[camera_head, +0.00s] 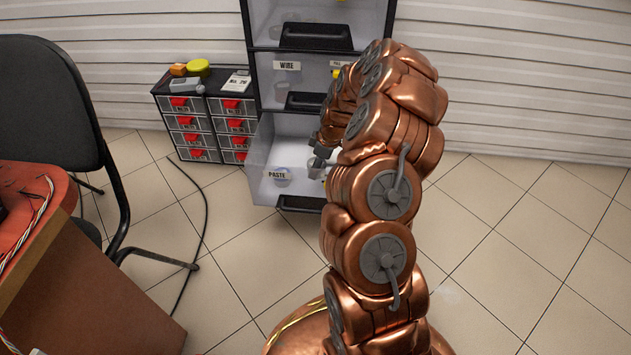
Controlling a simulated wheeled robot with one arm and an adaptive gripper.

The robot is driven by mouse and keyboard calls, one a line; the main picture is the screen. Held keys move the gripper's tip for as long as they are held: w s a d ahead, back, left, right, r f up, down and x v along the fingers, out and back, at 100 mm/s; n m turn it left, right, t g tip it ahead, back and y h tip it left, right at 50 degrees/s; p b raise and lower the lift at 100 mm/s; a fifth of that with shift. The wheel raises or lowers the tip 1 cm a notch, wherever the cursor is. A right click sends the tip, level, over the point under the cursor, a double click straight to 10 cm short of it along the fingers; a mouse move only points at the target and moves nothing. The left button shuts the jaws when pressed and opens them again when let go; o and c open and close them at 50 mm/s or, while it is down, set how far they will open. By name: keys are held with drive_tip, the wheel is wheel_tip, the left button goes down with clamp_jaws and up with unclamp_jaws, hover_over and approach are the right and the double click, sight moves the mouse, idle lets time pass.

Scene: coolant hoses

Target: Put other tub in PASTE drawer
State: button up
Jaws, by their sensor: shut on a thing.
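The PASTE drawer (260,185) is the lowest drawer of the tall cabinet and stands pulled out, with its label on the front. Inside it, a pale round tub (283,173) shows through the clear front, behind the label. My gripper (319,162) is over the right part of this drawer, pointing down. It is shut on a small grey-white tub (315,172), which is at the drawer's opening. My arm hides the drawer's right side, and I cannot tell whether the held tub touches the drawer floor.
The WIRE drawer (287,77) is above, with another drawer (316,36) over it. A black chair (50,100) and workbench (90,290) are at left. The floor at right is clear.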

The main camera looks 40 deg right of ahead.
wheel_tip(320, 180, down, 9)
drive_tip(key=b, duration=0.3)
drive_tip(key=shift+f, duration=0.15)
drive_tip(key=o, duration=1.4)
drive_tip(key=shift+c, duration=0.2)
drive_tip(key=p+v, duration=0.3)
drive_tip(key=v, duration=0.9)
drive_tip(key=shift+r+p, duration=0.2)
drive_tip(key=shift+p, duration=0.15)
